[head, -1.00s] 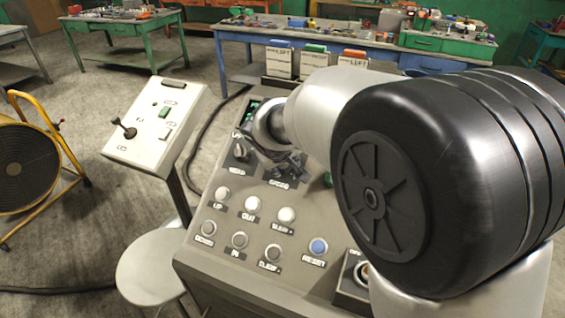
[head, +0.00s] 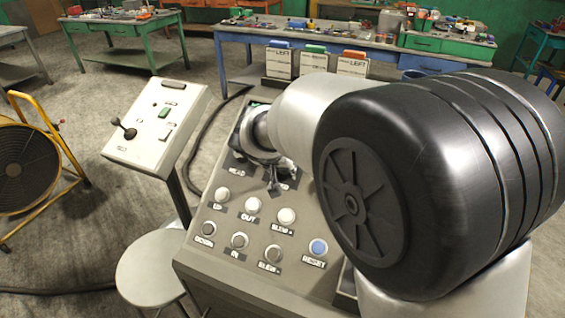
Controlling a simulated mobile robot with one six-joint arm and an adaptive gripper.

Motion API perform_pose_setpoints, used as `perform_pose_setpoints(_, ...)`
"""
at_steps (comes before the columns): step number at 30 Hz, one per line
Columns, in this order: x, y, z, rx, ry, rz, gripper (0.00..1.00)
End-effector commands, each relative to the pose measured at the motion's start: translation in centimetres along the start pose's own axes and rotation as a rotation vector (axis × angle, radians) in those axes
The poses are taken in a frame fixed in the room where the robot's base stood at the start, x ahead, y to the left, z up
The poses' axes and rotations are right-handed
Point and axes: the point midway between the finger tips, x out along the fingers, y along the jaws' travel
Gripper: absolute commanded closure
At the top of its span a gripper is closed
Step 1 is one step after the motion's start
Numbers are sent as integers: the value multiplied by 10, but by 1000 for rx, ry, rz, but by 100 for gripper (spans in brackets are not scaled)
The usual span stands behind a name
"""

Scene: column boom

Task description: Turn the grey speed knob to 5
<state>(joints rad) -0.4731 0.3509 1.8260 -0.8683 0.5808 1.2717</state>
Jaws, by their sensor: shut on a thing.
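My gripper (head: 272,177) is at the upper part of the sloped grey control panel (head: 215,262), its fingers down over the speed knob's place and partly across the label under it. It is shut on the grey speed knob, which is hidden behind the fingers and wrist. The knob's pointer and scale cannot be read. The head label (head: 237,172) shows just left of the fingers; the knob above it is covered by my gripper.
Below the gripper are two rows of round buttons, including a white slew button (head: 286,216) and a blue reset button (head: 318,247). A white lever box (head: 158,125) stands left of the panel, with a round stool (head: 150,272) below. Three cards (head: 314,61) stand behind.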

Motion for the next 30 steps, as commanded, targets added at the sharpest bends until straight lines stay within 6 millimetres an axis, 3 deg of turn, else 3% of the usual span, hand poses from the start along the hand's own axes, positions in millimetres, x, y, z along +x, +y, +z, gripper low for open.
perform_pose_setpoints(13, 1, 0, 1, 9, -2, 2, 94)
perform_pose_setpoints(14, 1, 0, 1, 9, -2, 2, 69)
perform_pose_setpoints(15, 1, 0, 1, 9, -2, 2, 66)
perform_pose_setpoints(22, 0, 0, 1, 9, -1, 1, 51)
perform_pose_setpoints(30, 0, 0, 0, 9, 0, 1, 50)
